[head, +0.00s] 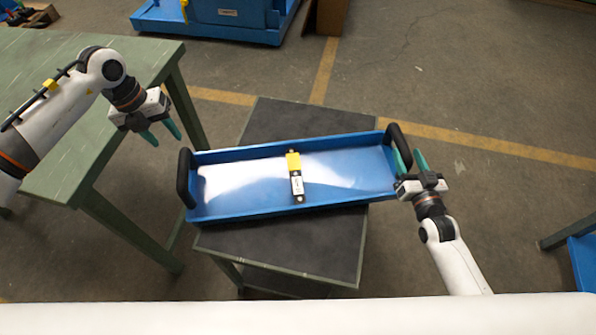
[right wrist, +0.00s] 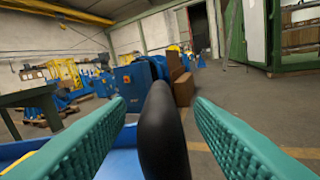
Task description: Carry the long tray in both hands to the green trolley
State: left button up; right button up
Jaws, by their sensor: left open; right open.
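The long blue tray (head: 235,180) lies on a dark-topped stand with a green frame (head: 285,240), slightly askew to it. It has a black left handle (head: 185,178) and a black right handle (head: 399,140). A yellow, black and white part (head: 296,180) lies in its middle. My left gripper (head: 163,134) is open and empty, up and left of the left handle. My right gripper (head: 410,158) is open at the right handle. In the right wrist view the handle (right wrist: 160,130) stands between the spread green fingers. I cannot tell which piece is the green trolley.
A green table (head: 60,160) stands at the left, below my left arm. A blue cart (head: 215,22) is at the back. A green frame with a blue lower part (head: 582,262) shows at the right edge.

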jog(key=s+d, duration=0.1)
jog(key=s, duration=0.9)
jog(key=shift+d, duration=0.2)
jog(key=shift+s, duration=0.1)
